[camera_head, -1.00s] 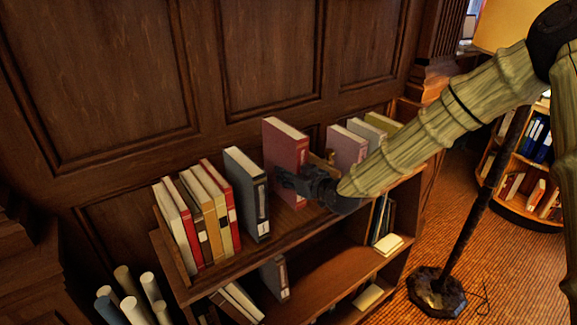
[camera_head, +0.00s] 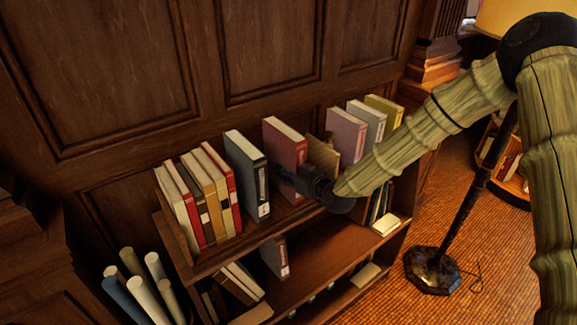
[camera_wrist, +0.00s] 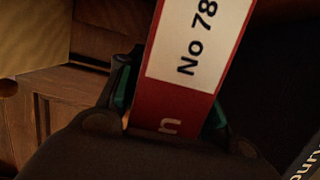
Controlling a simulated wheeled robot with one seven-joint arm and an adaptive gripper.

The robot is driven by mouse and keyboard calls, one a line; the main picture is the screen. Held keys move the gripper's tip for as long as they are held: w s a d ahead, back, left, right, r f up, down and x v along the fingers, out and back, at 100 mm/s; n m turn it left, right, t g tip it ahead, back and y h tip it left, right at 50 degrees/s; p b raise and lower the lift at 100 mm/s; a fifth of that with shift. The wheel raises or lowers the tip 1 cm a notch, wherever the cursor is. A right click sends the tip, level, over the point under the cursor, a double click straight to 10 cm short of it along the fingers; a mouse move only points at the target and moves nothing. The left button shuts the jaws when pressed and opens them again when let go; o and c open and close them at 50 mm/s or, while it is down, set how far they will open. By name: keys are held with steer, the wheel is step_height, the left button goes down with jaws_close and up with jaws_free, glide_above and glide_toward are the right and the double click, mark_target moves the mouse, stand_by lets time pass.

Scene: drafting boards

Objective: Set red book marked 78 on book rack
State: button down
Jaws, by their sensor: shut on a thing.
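The red book (camera_head: 284,143) stands upright above the top shelf of the wooden book rack (camera_head: 262,232) in the head view, between a dark grey book on the left and a brown one on the right. In the wrist view its red spine (camera_wrist: 176,101) carries a white label reading "No 78". My gripper (camera_head: 290,180) is shut on the book's spine, with a finger on each side of it in the wrist view (camera_wrist: 170,95). I cannot tell whether the book's lower edge touches the shelf.
A dark grey book (camera_head: 246,172) stands close on the left, with several books further left. A brown book (camera_head: 322,156) and a pink book (camera_head: 346,136) stand to the right. Paper rolls (camera_head: 142,290) stand at the lower left; a lamp base (camera_head: 433,270) is on the floor at right.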

stand_by(0.3)
steer(key=c, duration=1)
jaws_free()
steer(key=shift+o, duration=0.2)
steer(key=shift+r, duration=0.15)
steer(key=shift+s+d, duration=0.25)
steer(key=b+v, duration=0.4)
steer(key=v, duration=0.7)
steer(key=shift+s, duration=0.2)
steer(key=shift+d, duration=0.1)
